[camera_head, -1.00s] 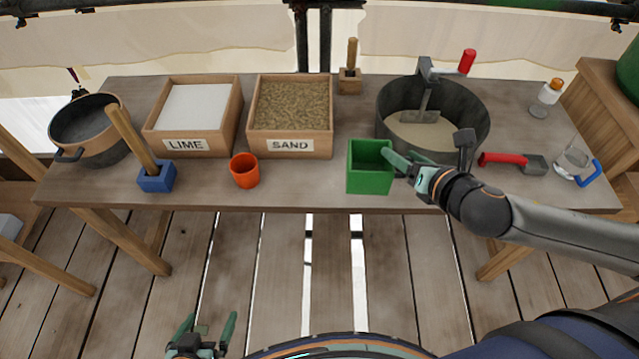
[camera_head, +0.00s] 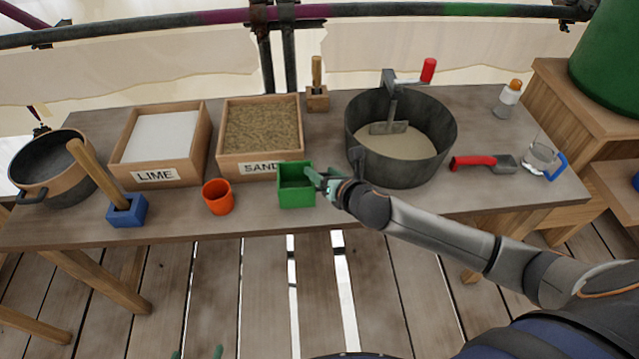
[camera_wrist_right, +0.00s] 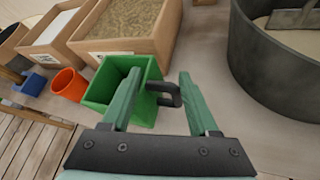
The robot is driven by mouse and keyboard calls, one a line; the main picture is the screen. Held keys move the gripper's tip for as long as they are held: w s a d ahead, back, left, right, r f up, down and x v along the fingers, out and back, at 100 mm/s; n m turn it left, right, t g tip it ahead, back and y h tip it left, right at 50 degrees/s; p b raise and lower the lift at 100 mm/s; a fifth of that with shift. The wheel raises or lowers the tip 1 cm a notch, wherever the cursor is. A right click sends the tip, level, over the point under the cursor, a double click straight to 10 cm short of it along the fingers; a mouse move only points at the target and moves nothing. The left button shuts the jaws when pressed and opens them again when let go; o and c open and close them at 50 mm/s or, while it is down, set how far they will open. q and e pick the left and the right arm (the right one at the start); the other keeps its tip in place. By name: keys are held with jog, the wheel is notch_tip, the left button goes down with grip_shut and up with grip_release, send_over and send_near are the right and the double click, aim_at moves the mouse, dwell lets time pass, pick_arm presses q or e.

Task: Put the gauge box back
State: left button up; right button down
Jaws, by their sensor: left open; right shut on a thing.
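The gauge box is a green open-topped box (camera_head: 296,192) with a dark handle (camera_wrist_right: 165,92) on one side. It is upright and looks empty, at the table's front in front of the sand box (camera_head: 261,137), hiding part of its label. My right gripper (camera_head: 325,183) is shut on the gauge box at its handle side. In the wrist view its fingers (camera_wrist_right: 158,100) are on either side of the handle. I cannot tell if the box touches the table. My left gripper (camera_head: 196,354) is open and empty at the bottom edge, mostly out of view.
An orange cup (camera_head: 218,197) stands left of the gauge box. A lime box (camera_head: 158,177), a blue block with a wooden handle (camera_head: 127,212) and a pot (camera_head: 55,170) are further left. A mixing tub (camera_head: 400,168) stands to the right, with a red-handled scoop (camera_head: 480,163) beyond it.

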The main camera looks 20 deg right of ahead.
aim_at(305, 184)
jog(key=shift+w+a+f, duration=0.25)
jog(key=shift+w+f, duration=0.15)
jog(key=shift+f, duration=0.1)
jog(key=shift+f+b, duration=0.4)
jog(key=shift+f, duration=1.2)
jog(key=shift+f, duration=0.1)
jog(key=shift+c, duration=0.7)
grip_release()
